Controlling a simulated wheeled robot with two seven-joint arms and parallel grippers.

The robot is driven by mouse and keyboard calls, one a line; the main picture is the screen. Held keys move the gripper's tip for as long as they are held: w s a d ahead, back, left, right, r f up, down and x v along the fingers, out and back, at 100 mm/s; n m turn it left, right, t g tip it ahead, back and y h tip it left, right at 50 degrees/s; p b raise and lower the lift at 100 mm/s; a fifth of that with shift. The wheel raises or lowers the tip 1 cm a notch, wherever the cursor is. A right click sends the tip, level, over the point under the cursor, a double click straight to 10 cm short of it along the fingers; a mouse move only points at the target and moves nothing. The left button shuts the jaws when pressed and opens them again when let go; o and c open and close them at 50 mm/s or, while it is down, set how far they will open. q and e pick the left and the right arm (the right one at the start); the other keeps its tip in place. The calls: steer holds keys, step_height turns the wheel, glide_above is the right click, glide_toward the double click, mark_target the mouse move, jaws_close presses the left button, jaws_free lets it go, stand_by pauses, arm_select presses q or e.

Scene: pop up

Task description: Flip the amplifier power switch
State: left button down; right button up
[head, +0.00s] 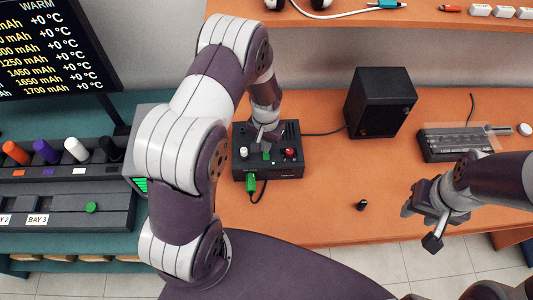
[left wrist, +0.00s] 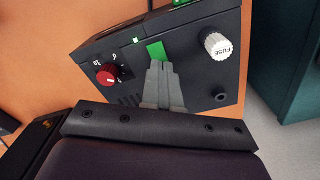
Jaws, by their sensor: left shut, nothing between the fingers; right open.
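The amplifier (head: 285,172) is a black box on the orange desk, with a white fuse cap (head: 244,152) and a red knob (head: 289,153) on top. A green rocker switch (head: 266,156) lies between them; it also shows in the left wrist view (left wrist: 156,50). My left gripper (head: 262,138) is shut and empty over the amplifier. In the left wrist view its fingertips (left wrist: 161,66) are right at the switch's lower edge; I cannot tell whether they touch. My right gripper (head: 420,226) is open and empty at the desk's right front, away from the amplifier.
A black speaker (head: 380,102) stands behind right of the amplifier. A green plug (head: 251,183) with a cable is at its front. A small black knob (head: 361,205) lies on the desk. A grey device (head: 452,145) sits at the right. The desk's middle is mostly clear.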

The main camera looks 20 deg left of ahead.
arm_select(q)
steer(key=shift+f+b, duration=0.6)
steer(key=shift+f, duration=0.3)
stand_by(0.8)
steer(key=shift+r, duration=0.1)
step_height(320, 180, up, 7)
steer(key=p, duration=0.6)
steer(key=shift+s+f, duration=0.2)
steer(key=s+d+r+t, duration=0.1)
steer(key=s+d+r, duration=0.1)
steer(key=s+r, duration=1.1)
steer(key=shift+d+r+n, duration=0.3)
steer(key=shift+r, duration=1.9)
